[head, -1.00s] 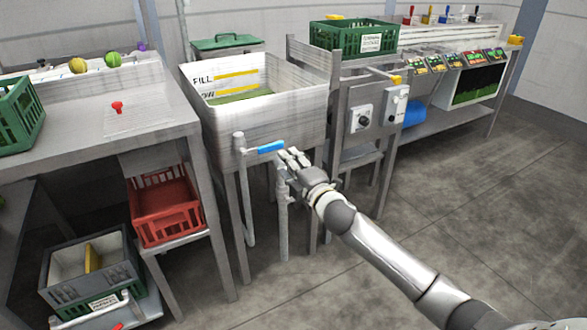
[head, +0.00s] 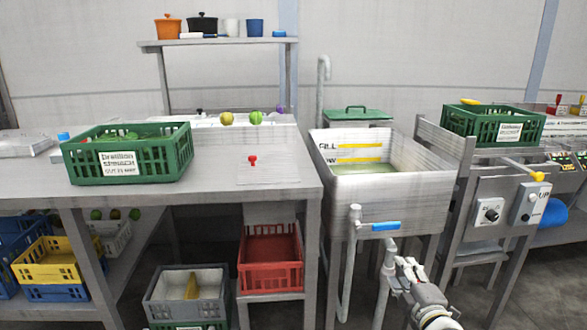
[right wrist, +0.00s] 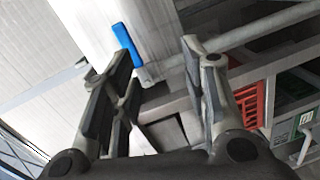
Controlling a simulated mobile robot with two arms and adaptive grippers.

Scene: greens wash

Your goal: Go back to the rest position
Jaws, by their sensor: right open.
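My right gripper (head: 405,272) is at the lower right of the head view, in front of the wash sink and just below the blue valve handle (head: 385,226). In the right wrist view its two fingers (right wrist: 158,75) are spread apart with nothing between them. The blue handle also shows there (right wrist: 126,45), beyond the fingertips and apart from them. The sink (head: 390,200) holds greenish water below yellow fill marks. My left gripper is in no view.
A steel table (head: 225,200) at left bears a green crate (head: 170,155). A red crate (head: 270,260) and a grey crate (head: 160,312) stand below. At right are a control panel (head: 485,212) and another green crate (head: 455,120). Pipes (head: 355,240) run down the sink's front.

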